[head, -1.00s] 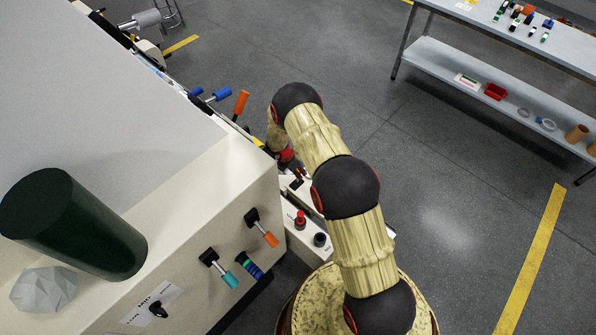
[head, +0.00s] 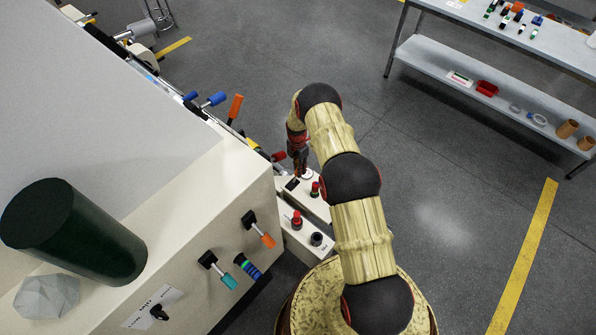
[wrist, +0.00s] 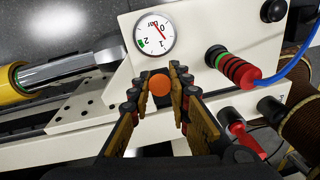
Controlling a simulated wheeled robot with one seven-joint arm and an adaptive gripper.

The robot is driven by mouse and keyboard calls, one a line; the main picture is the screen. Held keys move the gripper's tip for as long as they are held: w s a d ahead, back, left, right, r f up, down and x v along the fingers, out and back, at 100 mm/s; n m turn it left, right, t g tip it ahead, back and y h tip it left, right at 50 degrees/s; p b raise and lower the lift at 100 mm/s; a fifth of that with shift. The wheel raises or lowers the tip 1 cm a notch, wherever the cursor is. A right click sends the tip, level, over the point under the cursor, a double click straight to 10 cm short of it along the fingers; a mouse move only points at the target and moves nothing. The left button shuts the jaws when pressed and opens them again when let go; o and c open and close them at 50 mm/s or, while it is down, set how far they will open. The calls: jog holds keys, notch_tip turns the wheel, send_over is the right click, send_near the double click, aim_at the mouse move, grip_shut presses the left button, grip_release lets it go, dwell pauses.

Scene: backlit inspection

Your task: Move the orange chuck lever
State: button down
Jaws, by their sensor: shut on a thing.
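My gripper (wrist: 160,95) is shut on the orange chuck lever (wrist: 160,86). In the wrist view its round orange end shows between the two fingertips; the rest of the lever is hidden behind the fingers. In the head view my gripper (head: 299,168) points down over the pale panel beside the machine's cream housing. The held lever cannot be made out there.
A pressure gauge (wrist: 154,36) sits just beyond the fingertips. A red coupling (wrist: 240,71) with a blue hose and a red-handled lever (wrist: 241,131) lie to the right. Other orange handles (head: 235,107) (head: 267,240) stand on the machine.

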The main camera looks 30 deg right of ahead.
jog(key=c, duration=1.6)
grip_release()
jog(key=shift+c, duration=0.2)
jog(key=shift+r, duration=0.1)
notch_tip(320, 180, up, 12)
jog(key=w, duration=0.1)
jog(key=shift+w, duration=0.2)
jog(key=shift+d+f, duration=0.1)
jog(key=shift+f, duration=0.1)
